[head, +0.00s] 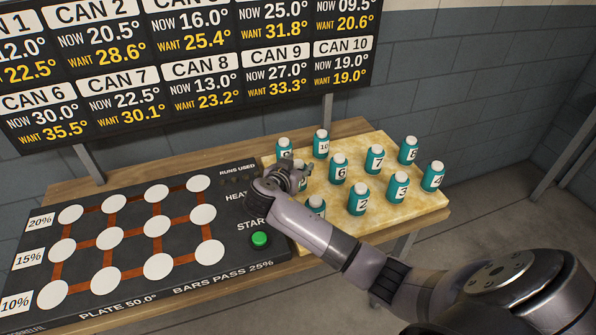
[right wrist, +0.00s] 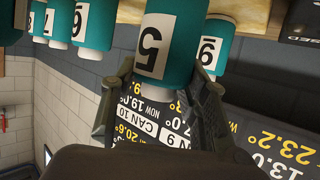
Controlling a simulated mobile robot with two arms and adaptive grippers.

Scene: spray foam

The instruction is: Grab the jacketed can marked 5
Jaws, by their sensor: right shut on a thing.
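The jacketed can marked 5 (right wrist: 158,45) is teal with a white label and white cap. In the right wrist view it fills the space between the fingers of my right gripper (right wrist: 160,100), which is shut on it near the cap end. That view is upside down. In the head view my right gripper (head: 300,177) is over the left side of the yellow board (head: 430,212), and it mostly hides the held can. I cannot tell whether the can touches the board. My left gripper is not in view.
Several other numbered teal cans stand close by, including can 9 (head: 285,147), can 6 (head: 338,168) and can 2 (head: 359,199). A dark plate panel (head: 85,290) with white discs and a green button (head: 260,239) lies left. A temperature sign (head: 190,65) stands behind.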

